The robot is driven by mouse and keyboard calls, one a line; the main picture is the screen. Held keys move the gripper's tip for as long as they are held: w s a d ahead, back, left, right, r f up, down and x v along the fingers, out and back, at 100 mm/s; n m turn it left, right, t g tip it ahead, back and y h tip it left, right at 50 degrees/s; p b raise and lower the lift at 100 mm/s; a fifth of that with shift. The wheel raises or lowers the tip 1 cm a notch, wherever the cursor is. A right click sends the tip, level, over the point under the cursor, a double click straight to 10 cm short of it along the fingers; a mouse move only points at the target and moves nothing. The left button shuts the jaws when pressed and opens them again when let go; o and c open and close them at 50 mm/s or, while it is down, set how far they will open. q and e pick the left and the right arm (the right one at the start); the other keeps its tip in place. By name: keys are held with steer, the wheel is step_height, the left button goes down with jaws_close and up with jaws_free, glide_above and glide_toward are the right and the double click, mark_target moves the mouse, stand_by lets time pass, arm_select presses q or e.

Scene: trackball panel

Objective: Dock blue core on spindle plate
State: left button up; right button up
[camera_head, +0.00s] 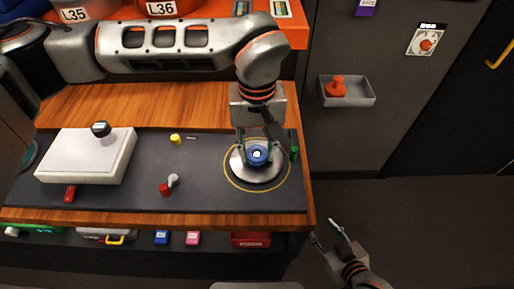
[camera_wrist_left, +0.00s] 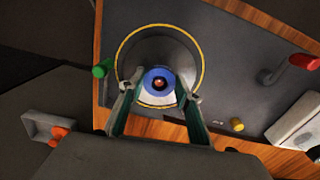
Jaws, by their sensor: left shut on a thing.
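The blue core (camera_head: 257,153) is a small blue ball-like piece with a pale patch, at the middle of the round silver spindle plate (camera_head: 262,174). A yellow ring surrounds the plate on the dark mat. My left gripper (camera_head: 256,150) reaches down from above, shut on the blue core. In the left wrist view the fingers (camera_wrist_left: 153,92) are on both sides of the core (camera_wrist_left: 159,80), over the plate (camera_wrist_left: 160,50). I cannot tell whether the core rests on the plate. My right gripper (camera_head: 328,236) is open and empty, off the bench's front right corner.
A green peg (camera_head: 294,153) stands close right of the plate. A white box (camera_head: 85,157) with a dark knob (camera_head: 101,128) is at left. A yellow knob (camera_head: 175,139) and a red-and-grey switch (camera_head: 169,184) stand between. A grey wall tray (camera_head: 360,93) holds an orange piece.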

arm_select(q)
steer(key=shift+f+b, duration=0.3)
steer(key=shift+f, duration=0.15)
steer(key=o, duration=0.6)
steer(key=shift+r+p, duration=1)
steer(key=shift+r, duration=0.75)
steer(key=shift+r+p, duration=1.35)
steer(key=shift+r, duration=2.4)
